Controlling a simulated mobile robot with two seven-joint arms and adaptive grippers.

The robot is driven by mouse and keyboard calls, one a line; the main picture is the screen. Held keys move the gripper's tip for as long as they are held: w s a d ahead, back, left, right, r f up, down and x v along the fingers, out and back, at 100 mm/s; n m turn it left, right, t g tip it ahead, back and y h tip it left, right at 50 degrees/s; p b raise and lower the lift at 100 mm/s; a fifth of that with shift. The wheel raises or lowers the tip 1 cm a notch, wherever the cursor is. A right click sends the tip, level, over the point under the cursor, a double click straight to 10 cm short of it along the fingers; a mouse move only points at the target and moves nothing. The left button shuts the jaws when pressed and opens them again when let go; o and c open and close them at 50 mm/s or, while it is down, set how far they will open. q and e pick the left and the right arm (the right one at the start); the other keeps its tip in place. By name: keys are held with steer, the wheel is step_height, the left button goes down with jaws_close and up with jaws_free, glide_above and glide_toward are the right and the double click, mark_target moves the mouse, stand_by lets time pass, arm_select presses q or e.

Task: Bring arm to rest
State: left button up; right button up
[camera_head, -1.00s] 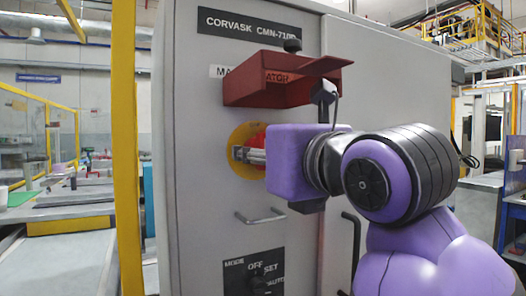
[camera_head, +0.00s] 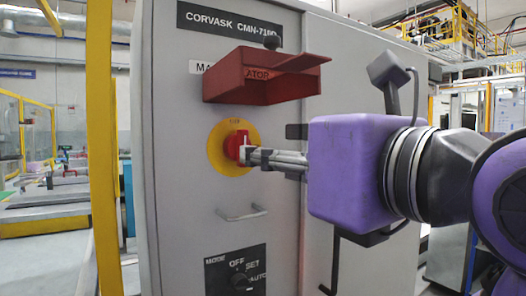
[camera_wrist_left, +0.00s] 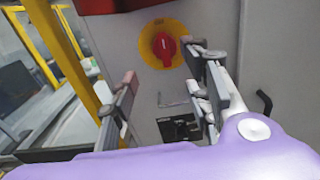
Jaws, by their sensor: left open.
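A red rotary knob (camera_head: 238,146) on a yellow round plate (camera_head: 217,163) is set in the front of a grey cabinet (camera_head: 180,215). In the left wrist view the knob (camera_wrist_left: 164,47) stands roughly upright and its yellow plate (camera_wrist_left: 147,45) lies beyond my fingers. My left gripper (camera_head: 258,157) is in front of the knob, its fingers pointing at it and overlapping its edge in the head view. In the left wrist view the gripper (camera_wrist_left: 162,68) is open, with nothing between its fingers. My right gripper is in no view.
A red hood (camera_head: 262,78) juts out above the knob. Below are a metal handle (camera_head: 243,214) and a black selector panel (camera_head: 222,272). A yellow post (camera_head: 101,150) stands left of the cabinet. A dark bent handle (camera_head: 335,265) is at the lower right.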

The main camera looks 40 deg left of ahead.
arm_select(q)
steer(key=shift+s+d, duration=0.2)
steer(key=shift+d, duration=0.25)
